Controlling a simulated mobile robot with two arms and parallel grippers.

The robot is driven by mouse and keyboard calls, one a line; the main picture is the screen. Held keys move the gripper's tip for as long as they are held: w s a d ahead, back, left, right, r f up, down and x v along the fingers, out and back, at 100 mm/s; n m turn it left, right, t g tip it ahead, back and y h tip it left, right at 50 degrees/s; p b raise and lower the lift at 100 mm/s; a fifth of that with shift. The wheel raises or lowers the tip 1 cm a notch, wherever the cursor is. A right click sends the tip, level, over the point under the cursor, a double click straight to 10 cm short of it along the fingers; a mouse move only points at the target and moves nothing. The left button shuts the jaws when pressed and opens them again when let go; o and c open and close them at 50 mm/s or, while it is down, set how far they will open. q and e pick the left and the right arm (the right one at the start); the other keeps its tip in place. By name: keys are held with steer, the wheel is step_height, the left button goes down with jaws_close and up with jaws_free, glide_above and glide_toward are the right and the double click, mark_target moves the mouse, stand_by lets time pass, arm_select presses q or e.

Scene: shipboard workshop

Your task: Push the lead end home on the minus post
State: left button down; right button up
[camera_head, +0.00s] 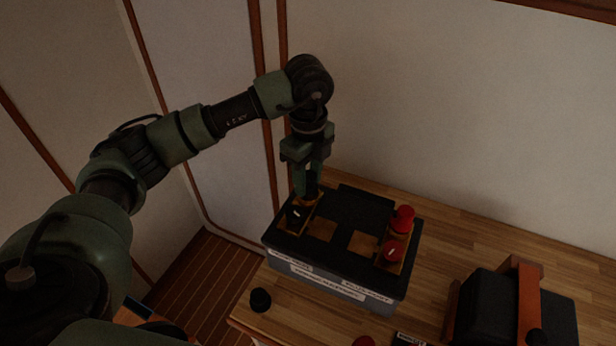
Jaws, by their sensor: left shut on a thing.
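A battery (340,262) with a black top and grey lower front stands on the wooden bench. My left gripper (307,186) points down over the battery's back left corner, shut on a black lead end (311,184). Under it is a tan plate with a black part (296,215) bearing a white mark, at the minus side. The minus post itself is hidden by the gripper and the lead end, so I cannot tell how far down the lead end sits. On the right of the battery are red parts (403,218) on a similar tan plate. My right gripper is out of view.
A black cap (260,300) lies on the bench by the battery's front left. A red item (362,341) and a small label (408,338) are at the bottom edge. A dark box with an orange strap (529,300) stands at right. A wall rises behind the bench.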

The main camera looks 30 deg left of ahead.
arm_select(q)
steer(key=shift+f+b, duration=0.35)
steer(key=shift+f, duration=0.15)
steer(key=c, duration=0.8)
jaws_free()
steer(key=shift+c, duration=0.2)
